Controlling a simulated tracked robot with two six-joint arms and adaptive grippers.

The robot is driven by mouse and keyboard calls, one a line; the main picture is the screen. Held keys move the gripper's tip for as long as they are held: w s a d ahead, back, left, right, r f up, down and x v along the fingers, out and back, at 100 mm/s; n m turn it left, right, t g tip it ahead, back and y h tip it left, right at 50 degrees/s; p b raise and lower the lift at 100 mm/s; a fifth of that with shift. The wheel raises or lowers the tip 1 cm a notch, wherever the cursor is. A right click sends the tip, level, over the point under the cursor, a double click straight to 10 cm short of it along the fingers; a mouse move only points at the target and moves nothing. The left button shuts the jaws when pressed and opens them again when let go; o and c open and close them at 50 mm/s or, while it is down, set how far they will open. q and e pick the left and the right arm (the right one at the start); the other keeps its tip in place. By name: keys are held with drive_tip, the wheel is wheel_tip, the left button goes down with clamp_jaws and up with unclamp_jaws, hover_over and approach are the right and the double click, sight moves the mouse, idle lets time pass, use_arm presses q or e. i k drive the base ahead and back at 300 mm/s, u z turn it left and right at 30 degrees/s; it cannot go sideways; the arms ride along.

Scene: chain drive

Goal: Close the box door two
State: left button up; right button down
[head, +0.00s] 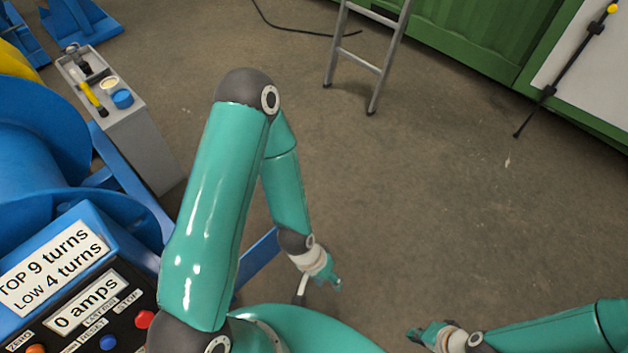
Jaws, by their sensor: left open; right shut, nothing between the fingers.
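No box door can be made out for certain in the head view. A control box (150,275) with printed labels and coloured buttons stands at the lower left, partly cut off by the frame and by my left arm. My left gripper (332,277) is open and empty, low in the middle, to the right of the control box and apart from it. My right gripper (416,335) is shut and empty near the bottom edge, further right, over the floor. Neither gripper touches a door that I can see.
Blue machinery (40,150) fills the left side. A grey cabinet (140,130) with tools and small pots on top stands behind it. A ladder (360,62) leans near a green container (470,35) at the back. The concrete floor (430,190) in the middle and right is clear.

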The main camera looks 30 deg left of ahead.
sight(266, 249)
drive_tip(key=z, duration=0.25)
drive_tip(key=i, duration=0.5)
drive_tip(key=u, duration=2.15)
drive_tip(key=k, duration=0.5)
drive_tip(key=u, duration=0.2)
drive_tip(key=i, duration=0.5)
drive_tip(key=z, duration=0.35)
drive_tip(key=k, duration=0.35)
drive_tip(key=u, duration=0.3)
